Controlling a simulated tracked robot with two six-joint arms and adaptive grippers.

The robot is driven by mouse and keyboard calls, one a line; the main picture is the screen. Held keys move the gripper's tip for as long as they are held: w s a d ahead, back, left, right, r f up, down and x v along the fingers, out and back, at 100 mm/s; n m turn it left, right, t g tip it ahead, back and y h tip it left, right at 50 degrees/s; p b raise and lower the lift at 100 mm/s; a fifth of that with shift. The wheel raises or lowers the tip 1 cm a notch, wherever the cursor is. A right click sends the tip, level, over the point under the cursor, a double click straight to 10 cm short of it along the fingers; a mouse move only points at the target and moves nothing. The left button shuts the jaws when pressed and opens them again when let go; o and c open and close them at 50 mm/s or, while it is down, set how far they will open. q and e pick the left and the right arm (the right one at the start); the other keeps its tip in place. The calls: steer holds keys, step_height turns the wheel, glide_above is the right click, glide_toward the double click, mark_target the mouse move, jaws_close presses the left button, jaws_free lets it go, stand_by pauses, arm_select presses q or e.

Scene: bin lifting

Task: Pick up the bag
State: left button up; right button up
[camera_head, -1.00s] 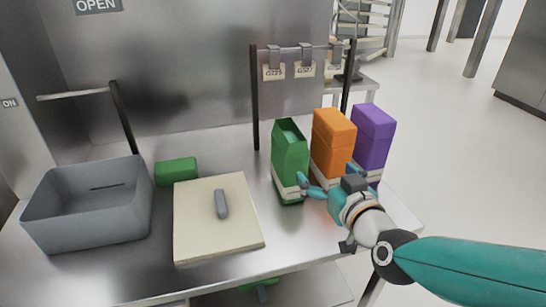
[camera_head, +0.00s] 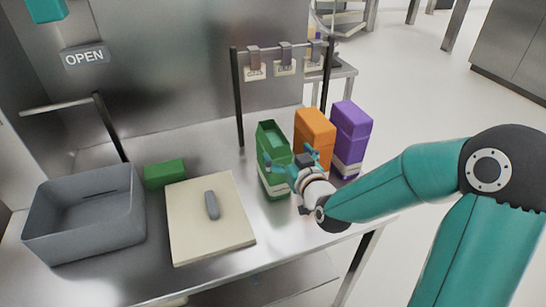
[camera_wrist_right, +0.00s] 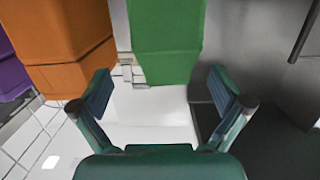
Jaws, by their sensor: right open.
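A green bag (camera_head: 270,140) with an open top and a pale band stands upright on the metal table. An orange bag (camera_head: 316,134) and a purple bag (camera_head: 350,132) stand to its right. My right gripper (camera_head: 290,162) is open and empty in front of the green and orange bags. It hides part of both. In the right wrist view, the green bag (camera_wrist_right: 168,40) lies ahead, roughly between the spread fingers of the gripper (camera_wrist_right: 161,92). The orange bag (camera_wrist_right: 60,45) is to the left there. I cannot tell whether a finger touches a bag. My left gripper is out of view.
A grey bin (camera_head: 85,225) stands on the table's left, with a green block (camera_head: 164,173) beside it. A cream board (camera_head: 190,240) holds a grey handled object (camera_head: 212,205). A rack with hanging tags (camera_head: 285,66) rises behind the bags.

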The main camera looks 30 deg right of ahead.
mark_target(273, 138)
steer(key=x, duration=0.2)
steer(key=shift+w+d, duration=0.1)
steer(key=shift+w, duration=0.2)
steer(key=shift+w+p, duration=0.45)
steer(key=shift+w, duration=0.1)
steer(key=x, duration=0.1)
steer(key=p+x, duration=0.1)
steer(key=x, duration=0.1)
steer(key=shift+w, duration=0.2)
steer(key=shift+w+f, duration=0.15)
steer(key=shift+w, duration=0.25)
steer(key=c, duration=1.3)
steer(key=shift+c, duration=0.8)
steer(key=shift+r, duration=0.3)
